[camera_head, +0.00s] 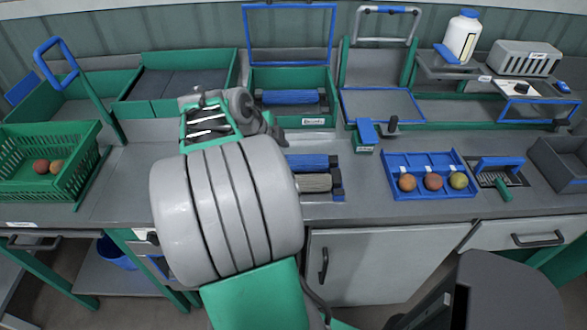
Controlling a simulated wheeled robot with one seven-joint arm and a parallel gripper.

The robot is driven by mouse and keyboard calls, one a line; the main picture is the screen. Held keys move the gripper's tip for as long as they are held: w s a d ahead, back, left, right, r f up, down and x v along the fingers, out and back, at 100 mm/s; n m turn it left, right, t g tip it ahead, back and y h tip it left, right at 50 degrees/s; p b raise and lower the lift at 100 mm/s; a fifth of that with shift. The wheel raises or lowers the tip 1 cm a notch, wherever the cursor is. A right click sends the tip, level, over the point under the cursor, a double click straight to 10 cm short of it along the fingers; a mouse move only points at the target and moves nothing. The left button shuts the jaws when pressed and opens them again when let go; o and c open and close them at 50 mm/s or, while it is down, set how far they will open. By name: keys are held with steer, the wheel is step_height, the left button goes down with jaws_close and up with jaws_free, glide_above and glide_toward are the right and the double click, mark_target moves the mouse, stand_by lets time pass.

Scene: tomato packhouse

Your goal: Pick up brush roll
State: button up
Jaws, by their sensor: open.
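Two rolls lie side by side on the counter right of my arm: a blue roll (308,162) and, nearer the front, a beige roll (315,183), with dark blue ends at their right. Another blue roll (290,97) lies in a green bin (312,122) behind them. I cannot tell from their surfaces which is the brush roll. My gripper (272,128) shows only in part, small and dark, past my wrist, up and left of the two counter rolls. It is open and apart from them. My arm covers the rolls' left ends.
A blue tray (430,194) with three round fruits lies right of the rolls. A blue-handled tool (368,133) stands behind it. A green basket (75,180) with fruit is at the left. A white bottle (461,38) stands on the back shelf. Bare counter lies between rolls and tray.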

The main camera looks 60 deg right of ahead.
mark_target(290, 159)
steer(key=p+x, duration=0.1)
steer(key=x, duration=0.5)
steer(key=shift+w+a, duration=0.1)
jaws_close()
